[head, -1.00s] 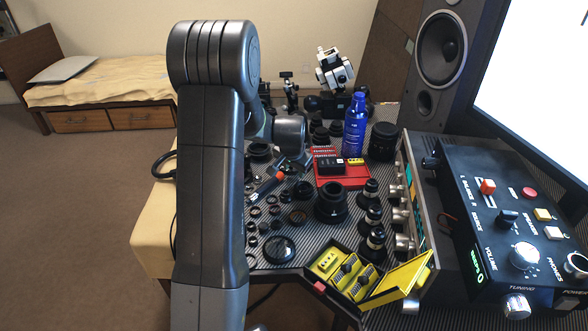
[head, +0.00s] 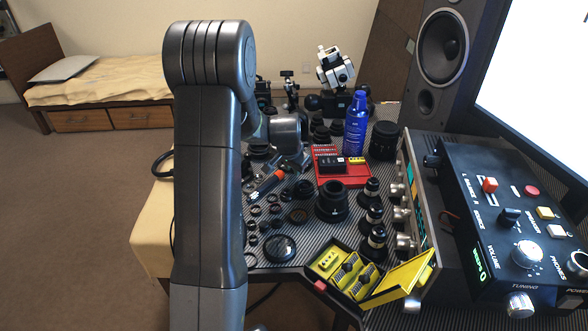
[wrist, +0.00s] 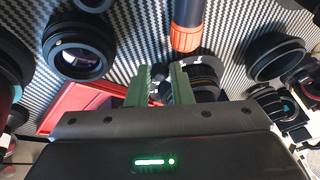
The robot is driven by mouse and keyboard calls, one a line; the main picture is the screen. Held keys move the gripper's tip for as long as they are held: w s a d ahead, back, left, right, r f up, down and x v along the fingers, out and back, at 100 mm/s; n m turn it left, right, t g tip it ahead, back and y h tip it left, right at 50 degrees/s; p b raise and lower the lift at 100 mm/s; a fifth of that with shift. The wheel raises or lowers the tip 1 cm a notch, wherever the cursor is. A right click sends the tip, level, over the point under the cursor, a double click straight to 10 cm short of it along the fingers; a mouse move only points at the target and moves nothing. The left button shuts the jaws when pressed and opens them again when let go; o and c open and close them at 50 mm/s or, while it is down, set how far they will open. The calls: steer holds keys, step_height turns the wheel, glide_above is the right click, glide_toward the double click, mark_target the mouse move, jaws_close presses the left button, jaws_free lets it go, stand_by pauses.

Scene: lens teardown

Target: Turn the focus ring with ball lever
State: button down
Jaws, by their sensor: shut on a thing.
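My gripper (wrist: 157,88) has two green fingers, closed around a small dark ball lever (wrist: 158,74) in the wrist view. The lever's shaft and much of the ball are hidden between the fingers. A dark lens with a ribbed focus ring (wrist: 206,78) lies just right of the fingers; its lower part is hidden by the gripper body. In the head view my wrist is over the back left of the mat, and the fingertips and lever cannot be made out there.
An orange-and-black tool (head: 267,184) lies close by; its orange end (wrist: 186,38) is just beyond the fingers. A red tray (head: 350,180) is to the right. Several lens parts, a blue bottle (head: 355,125) and an open yellow case (head: 345,270) crowd the mat.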

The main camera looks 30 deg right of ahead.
steer(key=shift+w+a+f+m+h+b, duration=0.2)
steer(key=shift+w+a+m+h+b, duration=0.3)
steer(key=shift+b, duration=0.55)
steer(key=shift+s+r+m+g, duration=0.1)
steer(key=shift+r+m+g, duration=0.1)
steer(key=shift+m+g, duration=0.15)
steer(key=c, duration=1.3)
jaws_free()
steer(key=shift+d, duration=0.1)
steer(key=v, duration=1.3)
steer(key=shift+s+r+p, duration=0.2)
steer(key=shift+r+p, duration=0.1)
steer(key=shift+r, duration=0.1)
